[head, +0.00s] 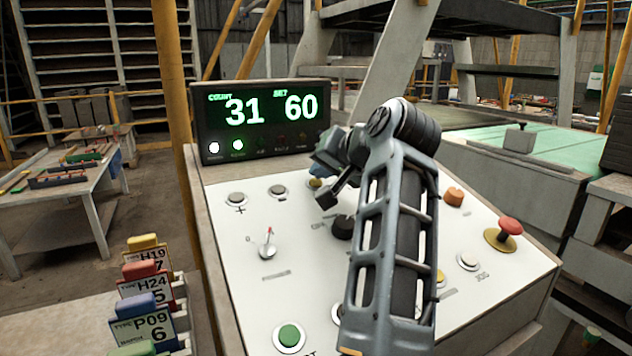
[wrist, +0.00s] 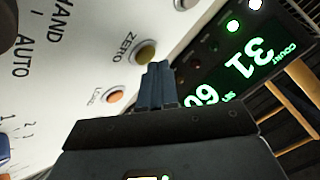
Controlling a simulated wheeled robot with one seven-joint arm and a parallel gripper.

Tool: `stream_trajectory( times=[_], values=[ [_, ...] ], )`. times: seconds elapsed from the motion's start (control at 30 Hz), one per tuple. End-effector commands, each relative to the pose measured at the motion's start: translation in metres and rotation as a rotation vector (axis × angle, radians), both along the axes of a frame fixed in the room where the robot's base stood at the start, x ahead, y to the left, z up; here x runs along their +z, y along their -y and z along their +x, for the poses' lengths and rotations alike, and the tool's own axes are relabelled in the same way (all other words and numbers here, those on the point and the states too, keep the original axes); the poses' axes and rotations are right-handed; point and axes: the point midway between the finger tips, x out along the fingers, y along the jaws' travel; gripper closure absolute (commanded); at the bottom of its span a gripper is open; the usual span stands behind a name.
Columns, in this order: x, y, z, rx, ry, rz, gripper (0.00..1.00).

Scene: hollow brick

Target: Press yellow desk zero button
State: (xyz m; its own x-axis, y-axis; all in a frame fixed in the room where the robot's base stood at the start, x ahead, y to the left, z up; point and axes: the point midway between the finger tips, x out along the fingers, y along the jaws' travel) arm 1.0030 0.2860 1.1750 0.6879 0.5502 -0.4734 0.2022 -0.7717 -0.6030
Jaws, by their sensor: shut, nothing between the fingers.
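The yellow zero button (wrist: 146,52) sits on the white sloping desk panel in the wrist view, beside the printed word ZERO. It looks dull, in a pale ring. In the head view the yellow button (head: 316,184) is mostly hidden by my gripper (head: 322,168). My gripper's dark blue fingers (wrist: 160,68) are shut together and empty. Their tips appear right beside the button, overlapping its lower right edge in the wrist view. I cannot tell whether they touch it.
The display box (head: 262,120) reading 31 and 60 stands just behind the panel's buttons. An orange button (wrist: 115,96), a black selector knob (head: 342,228), a small lever (head: 268,246) and a red mushroom button (head: 509,227) are also on the panel.

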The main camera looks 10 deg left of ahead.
Motion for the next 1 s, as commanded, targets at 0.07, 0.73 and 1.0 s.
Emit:
stream_trajectory(
  times=[0.07,0.73,1.0],
  values=[
    [0.0000,0.0000,0.0000,0.000,0.000,0.000,1.00],
    [-0.0068,-0.0011,0.0013,0.001,-0.001,0.000,1.00],
    [-0.0077,-0.0013,0.0015,0.001,-0.001,0.000,1.00]
  ],
)
